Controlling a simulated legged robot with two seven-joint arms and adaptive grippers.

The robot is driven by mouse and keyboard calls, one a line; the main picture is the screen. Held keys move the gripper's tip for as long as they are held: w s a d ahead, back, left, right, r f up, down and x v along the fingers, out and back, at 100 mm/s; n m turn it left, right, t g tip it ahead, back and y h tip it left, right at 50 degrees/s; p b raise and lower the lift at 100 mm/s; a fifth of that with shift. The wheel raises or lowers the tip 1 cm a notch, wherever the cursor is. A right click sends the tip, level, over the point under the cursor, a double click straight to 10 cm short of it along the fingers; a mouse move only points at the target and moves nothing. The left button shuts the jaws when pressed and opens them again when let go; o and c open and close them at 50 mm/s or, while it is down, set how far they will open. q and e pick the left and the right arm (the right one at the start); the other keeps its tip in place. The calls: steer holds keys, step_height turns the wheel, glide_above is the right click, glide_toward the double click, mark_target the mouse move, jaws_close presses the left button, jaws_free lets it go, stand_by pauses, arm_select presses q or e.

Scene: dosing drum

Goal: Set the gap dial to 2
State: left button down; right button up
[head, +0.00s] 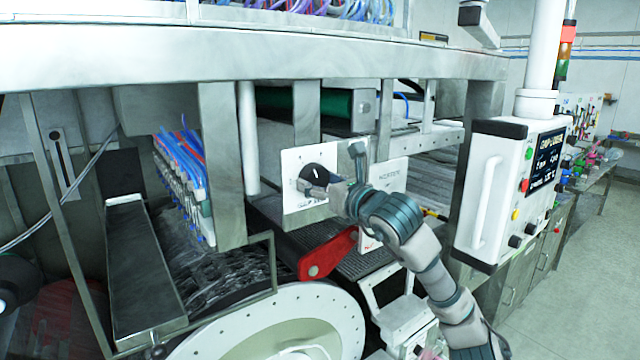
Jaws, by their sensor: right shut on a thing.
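The gap dial (316,173) is a dark round knob on a white square plate (295,160) under the machine's steel beam, near the middle of the head view. Small marks show around the knob, but they are too small to read, and I cannot tell which number it points to. My right gripper (326,183) reaches in from the lower right. It is at the plate with its fingers shut on the dial, covering the knob's lower right part. My left gripper is not in view.
A red lever (328,257) lies just below the plate, above a dark belt. A second white labelled plate (391,176) is right of my gripper. A white control panel (512,190) with a screen hangs at the right. A large pale drum rim (340,305) fills the bottom.

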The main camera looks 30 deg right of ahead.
steer(key=shift+w+f, duration=0.1)
steer(key=shift+f, duration=0.1)
stand_by(0.7)
steer(key=o, duration=1.1)
steer(key=shift+w, duration=0.1)
steer(key=shift+o, duration=0.3)
steer(key=shift+w+d, duration=0.1)
steer(key=shift+w, duration=0.1)
steer(key=shift+s, duration=0.5)
steer(key=s+d, duration=0.1)
steer(key=s, duration=1)
steer(key=shift+f, duration=0.15)
steer(key=shift+d, duration=0.1)
